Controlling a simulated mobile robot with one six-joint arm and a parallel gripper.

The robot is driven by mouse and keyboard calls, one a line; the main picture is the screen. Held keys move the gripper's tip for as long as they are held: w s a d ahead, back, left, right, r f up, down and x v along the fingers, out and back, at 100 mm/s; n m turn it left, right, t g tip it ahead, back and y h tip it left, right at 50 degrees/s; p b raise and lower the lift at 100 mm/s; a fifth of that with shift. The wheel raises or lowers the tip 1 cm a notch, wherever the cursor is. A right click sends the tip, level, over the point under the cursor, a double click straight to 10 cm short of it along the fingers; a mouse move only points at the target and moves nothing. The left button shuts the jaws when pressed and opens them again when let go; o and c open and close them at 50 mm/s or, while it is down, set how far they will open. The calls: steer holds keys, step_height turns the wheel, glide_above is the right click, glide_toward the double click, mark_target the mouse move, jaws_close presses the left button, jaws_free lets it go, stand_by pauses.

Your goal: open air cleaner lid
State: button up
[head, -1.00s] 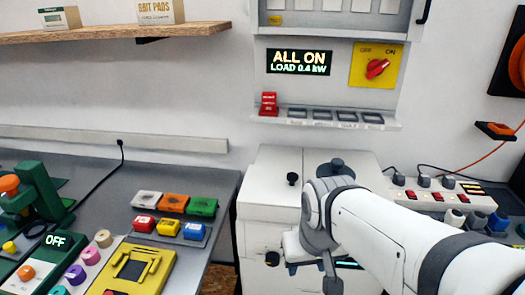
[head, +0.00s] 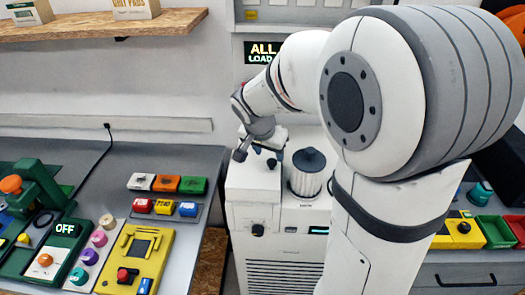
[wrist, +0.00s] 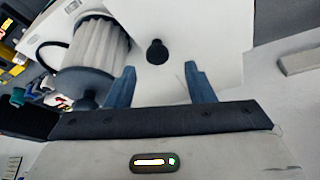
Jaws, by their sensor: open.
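The air cleaner (head: 278,215) is a white cabinet with a vented front. A white lid panel (head: 250,180) forms the left of its top and bears a small black knob (head: 271,163). The knob also shows in the wrist view (wrist: 157,50), standing on the white panel. The panel looks flat and shut. My gripper (head: 257,151) is over the back of the panel, near the knob. In the wrist view my gripper (wrist: 161,85) has its blue fingers apart, with nothing between them, and the knob beyond the tips.
A pleated grey filter with a dark cap (head: 308,172) stands right of the panel, close to my gripper. A second black knob (head: 258,229) is on the cabinet's front. A bench (head: 180,155) with coloured blocks is at left. My arm hides much of the right.

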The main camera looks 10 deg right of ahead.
mark_target(271, 161)
steer(key=shift+x, duration=1.85)
steer(key=shift+s, duration=0.1)
jaws_close()
